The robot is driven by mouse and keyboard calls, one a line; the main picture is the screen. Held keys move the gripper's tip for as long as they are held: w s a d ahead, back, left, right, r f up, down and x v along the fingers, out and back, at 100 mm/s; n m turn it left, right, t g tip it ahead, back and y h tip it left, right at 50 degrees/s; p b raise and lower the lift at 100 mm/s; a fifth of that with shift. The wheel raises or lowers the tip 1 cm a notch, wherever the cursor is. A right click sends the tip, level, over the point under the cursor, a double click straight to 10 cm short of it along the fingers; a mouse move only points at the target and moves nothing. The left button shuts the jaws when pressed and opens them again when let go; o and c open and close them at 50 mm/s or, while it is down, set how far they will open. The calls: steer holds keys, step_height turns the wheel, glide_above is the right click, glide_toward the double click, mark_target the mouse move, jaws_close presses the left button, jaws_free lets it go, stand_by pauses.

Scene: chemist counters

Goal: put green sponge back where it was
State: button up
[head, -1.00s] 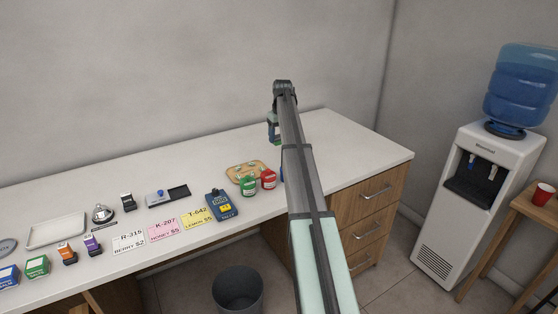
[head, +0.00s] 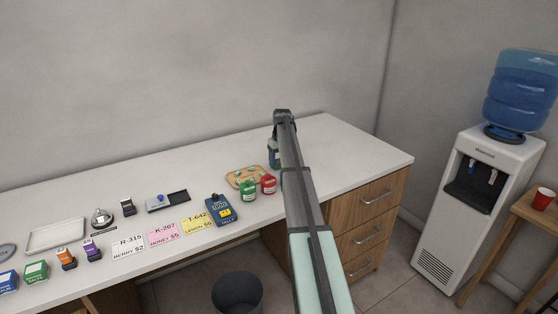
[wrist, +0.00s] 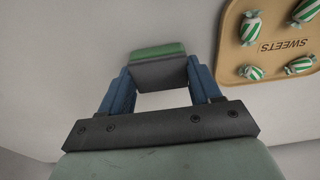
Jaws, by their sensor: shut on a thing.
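My gripper (wrist: 160,68) has its two blue fingers closed on the green sponge (wrist: 159,50), which shows a green face and a dark grey side in the wrist view. Pale counter top shows around it, and I cannot tell whether the sponge touches the counter. In the head view my gripper (head: 274,155) is mostly hidden behind my arm, just right of the sweets tray. The sponge cannot be made out clearly there.
The tan sweets tray (wrist: 247,40) with green-striped sweets lies close by. Red (head: 268,184) and green (head: 248,190) containers stand in front of it. The counter's right end (head: 360,155) is clear.

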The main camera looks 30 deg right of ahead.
steer(key=shift+f, duration=0.1)
steer(key=o, duration=1.1)
step_height(320, 180, up, 12)
steer(key=s, duration=0.1)
steer(key=shift+s, duration=0.25)
